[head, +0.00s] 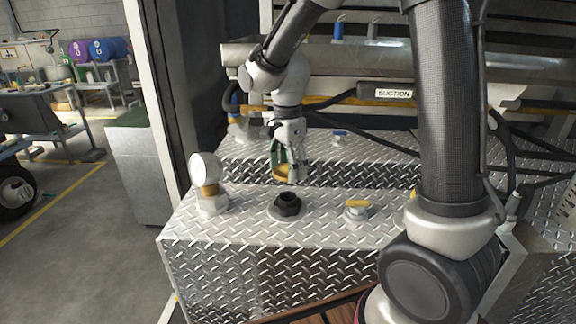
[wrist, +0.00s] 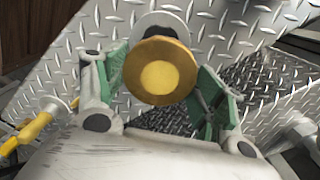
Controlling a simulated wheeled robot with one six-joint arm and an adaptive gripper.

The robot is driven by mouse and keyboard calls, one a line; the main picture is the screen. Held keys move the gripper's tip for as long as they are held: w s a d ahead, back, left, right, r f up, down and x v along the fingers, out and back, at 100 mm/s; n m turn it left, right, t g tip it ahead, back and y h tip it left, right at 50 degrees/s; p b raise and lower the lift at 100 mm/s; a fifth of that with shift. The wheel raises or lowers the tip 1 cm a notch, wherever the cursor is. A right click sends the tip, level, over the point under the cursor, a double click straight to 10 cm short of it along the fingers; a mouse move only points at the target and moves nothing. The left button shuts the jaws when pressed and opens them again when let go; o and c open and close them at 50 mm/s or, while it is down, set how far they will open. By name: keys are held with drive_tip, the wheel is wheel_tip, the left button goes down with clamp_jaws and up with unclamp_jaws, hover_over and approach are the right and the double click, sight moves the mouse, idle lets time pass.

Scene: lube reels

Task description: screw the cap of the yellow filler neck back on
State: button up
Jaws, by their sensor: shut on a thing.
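My gripper (head: 290,170) is shut on a yellow-gold round cap (head: 281,173), held between its green-padded fingers. In the wrist view the cap (wrist: 160,75) sits between the pads, its round face toward the camera. A black filler neck (head: 287,204) stands open on a round plate on the tread-plate top. The cap is above the neck and apart from it, a little behind it in the head view. In the wrist view the cap hides most of the dark neck (wrist: 158,36); part of its pale round plate (wrist: 160,19) shows beyond.
A round gauge (head: 206,168) on a brass stem stands left of the neck. A yellow-handled valve (head: 357,209) stands to the right; its handle also shows in the wrist view (wrist: 33,128). Black hoses and a SUCTION sign (head: 394,93) are behind. The plate around the neck is clear.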

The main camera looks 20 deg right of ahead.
drive_tip(key=shift+f, duration=2.9)
drive_tip(key=shift+f, duration=0.55)
drive_tip(key=m, duration=0.5)
drive_tip(key=shift+m, duration=2.7)
